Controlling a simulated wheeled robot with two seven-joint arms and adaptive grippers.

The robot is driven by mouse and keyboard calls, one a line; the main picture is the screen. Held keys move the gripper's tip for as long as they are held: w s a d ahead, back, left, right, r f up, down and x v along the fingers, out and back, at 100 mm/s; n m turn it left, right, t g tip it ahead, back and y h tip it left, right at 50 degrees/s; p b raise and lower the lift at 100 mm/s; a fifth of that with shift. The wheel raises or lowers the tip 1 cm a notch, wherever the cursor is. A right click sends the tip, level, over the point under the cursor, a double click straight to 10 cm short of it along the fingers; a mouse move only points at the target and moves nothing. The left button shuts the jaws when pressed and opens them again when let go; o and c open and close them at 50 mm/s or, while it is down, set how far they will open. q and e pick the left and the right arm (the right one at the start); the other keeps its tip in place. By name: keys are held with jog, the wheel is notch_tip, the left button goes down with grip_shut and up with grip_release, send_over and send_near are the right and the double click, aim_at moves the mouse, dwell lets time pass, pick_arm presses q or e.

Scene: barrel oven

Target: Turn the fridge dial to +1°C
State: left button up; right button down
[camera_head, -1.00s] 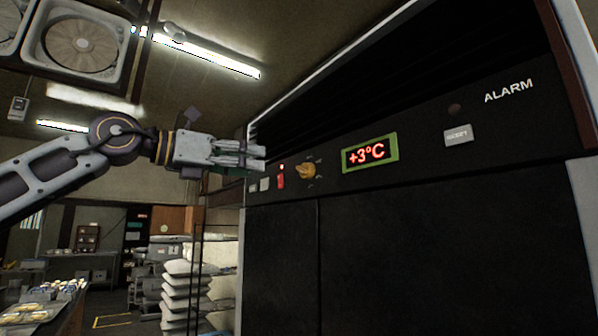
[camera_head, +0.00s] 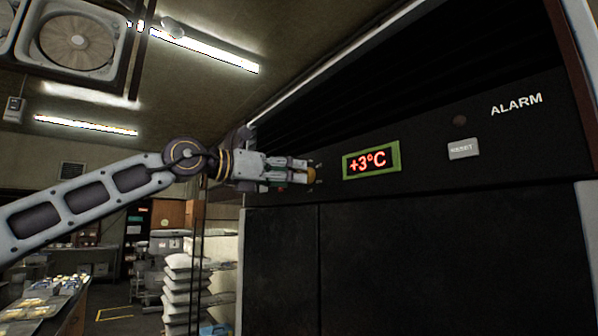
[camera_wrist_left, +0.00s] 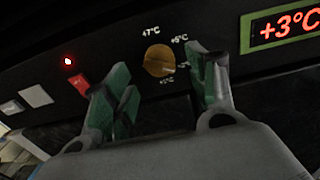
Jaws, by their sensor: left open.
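The fridge dial (camera_wrist_left: 158,60) is an orange-yellow knob on the black panel, with small temperature marks around it. In the head view only part of the dial (camera_head: 311,174) shows past my left gripper (camera_head: 300,170). In the left wrist view my left gripper (camera_wrist_left: 165,95) has its green-padded fingers spread apart, one at each side of and below the dial. Whether they touch it I cannot tell. The green-framed display (camera_head: 371,159) reads +3°C; it also shows in the left wrist view (camera_wrist_left: 283,27). My right gripper is not in view.
Left of the dial are a red switch (camera_wrist_left: 82,83) with a lit red lamp (camera_wrist_left: 68,61) and a pale square button (camera_wrist_left: 36,96). A reset button (camera_head: 463,149) sits right of the display. Stacked white sacks (camera_head: 182,285) stand left of the fridge.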

pick_arm(q)
jog(key=p+x, duration=0.1)
jog(key=x, duration=0.2)
jog(key=shift+w+d, duration=0.1)
jog(key=shift+d, duration=0.05)
jog(key=shift+c, duration=0.2)
jog(key=c, duration=1)
